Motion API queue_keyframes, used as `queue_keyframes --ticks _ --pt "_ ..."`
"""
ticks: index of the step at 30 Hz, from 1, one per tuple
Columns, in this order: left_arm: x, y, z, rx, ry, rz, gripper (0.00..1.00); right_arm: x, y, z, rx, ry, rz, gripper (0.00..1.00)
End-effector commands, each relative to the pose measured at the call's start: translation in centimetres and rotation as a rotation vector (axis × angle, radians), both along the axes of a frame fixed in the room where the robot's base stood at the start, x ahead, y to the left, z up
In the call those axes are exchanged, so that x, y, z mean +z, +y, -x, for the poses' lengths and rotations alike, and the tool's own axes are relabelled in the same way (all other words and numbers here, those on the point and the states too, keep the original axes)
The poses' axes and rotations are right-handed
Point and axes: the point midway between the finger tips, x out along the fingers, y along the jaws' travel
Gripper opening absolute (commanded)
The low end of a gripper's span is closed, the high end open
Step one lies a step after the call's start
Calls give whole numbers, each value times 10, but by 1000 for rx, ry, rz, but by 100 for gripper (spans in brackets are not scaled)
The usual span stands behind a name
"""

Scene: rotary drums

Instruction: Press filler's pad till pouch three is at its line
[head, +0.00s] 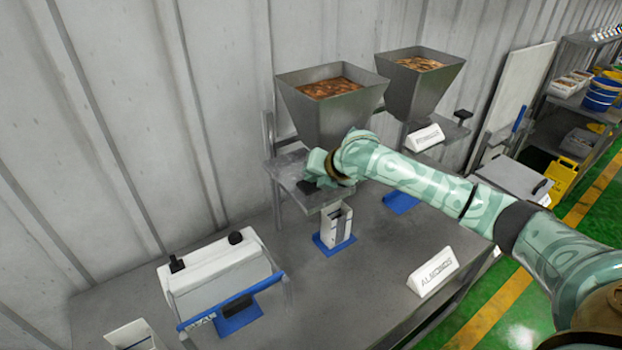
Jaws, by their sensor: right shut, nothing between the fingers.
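The near filler is a grey metal hopper (318,112) filled with brown pieces, with a grey plate (290,165) on its left side. A dark pad (306,187) shows at the plate's front edge. My right gripper (315,180) is shut and empty, right at the pad; I cannot tell whether it touches it. A white open pouch (328,228) stands upright under the hopper on a blue mat (336,246). Its line and the fill inside are too small to read, and I see no number on it. My left gripper is not in view.
A second hopper (418,88) stands behind right, with its own sign (424,138) and dark pad (463,115). An "ALMONDS" sign (432,272) stands in front.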

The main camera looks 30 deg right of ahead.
Motion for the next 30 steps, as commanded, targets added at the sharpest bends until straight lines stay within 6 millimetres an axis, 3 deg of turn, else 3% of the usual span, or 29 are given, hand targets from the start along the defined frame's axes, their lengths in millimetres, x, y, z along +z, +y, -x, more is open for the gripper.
queue_keyframes --ticks 30 --pt "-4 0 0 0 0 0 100 -14 1 1 1 4 0 0"
